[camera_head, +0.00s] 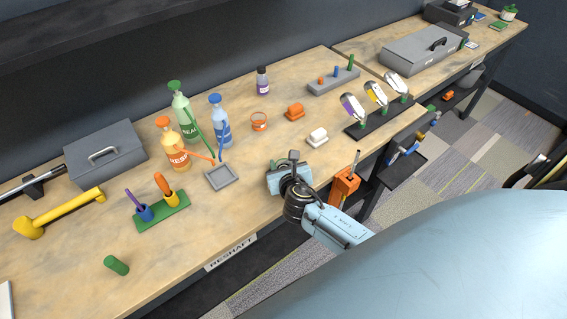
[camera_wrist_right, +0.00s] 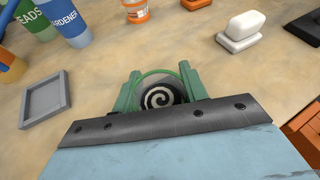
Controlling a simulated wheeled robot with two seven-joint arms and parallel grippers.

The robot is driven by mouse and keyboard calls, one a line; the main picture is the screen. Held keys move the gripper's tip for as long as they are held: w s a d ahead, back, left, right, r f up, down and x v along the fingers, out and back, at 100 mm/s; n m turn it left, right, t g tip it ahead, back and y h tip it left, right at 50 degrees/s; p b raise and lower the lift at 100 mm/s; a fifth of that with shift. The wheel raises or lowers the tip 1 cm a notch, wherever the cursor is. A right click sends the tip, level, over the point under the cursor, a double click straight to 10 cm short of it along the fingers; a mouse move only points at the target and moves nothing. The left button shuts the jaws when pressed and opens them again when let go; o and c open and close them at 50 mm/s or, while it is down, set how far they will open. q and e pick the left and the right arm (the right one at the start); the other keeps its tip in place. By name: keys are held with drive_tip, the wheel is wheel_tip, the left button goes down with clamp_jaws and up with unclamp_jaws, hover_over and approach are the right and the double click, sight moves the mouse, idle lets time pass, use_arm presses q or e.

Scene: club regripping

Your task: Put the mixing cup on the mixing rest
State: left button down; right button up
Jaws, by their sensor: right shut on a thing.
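My right gripper (camera_head: 283,166) is over the front part of the bench, to the right of the square grey tray. In the right wrist view its green fingers (camera_wrist_right: 159,82) are shut on a small round cup (camera_wrist_right: 158,97), seen from above, with a green rim and a pale spiral on dark contents. I take it for the mixing cup; the gripper mostly hides it in the head view. The shallow grey tray (camera_head: 222,187), which looks like the mixing rest, is empty. It also shows at left in the right wrist view (camera_wrist_right: 27,112). My left gripper is not in view.
Spray bottles, orange (camera_head: 175,152), green (camera_head: 184,118) and blue (camera_head: 219,125), stand behind the tray. A green tool stand (camera_head: 163,212) is left. Bare bench separates the gripper and tray.

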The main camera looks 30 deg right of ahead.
drive_tip(key=o, duration=1)
drive_tip(key=shift+o, duration=0.2)
drive_tip(key=shift+r, duration=0.2)
drive_tip(key=p+v, duration=0.2)
drive_tip(key=v, duration=1)
drive_tip(key=shift+f, duration=0.1)
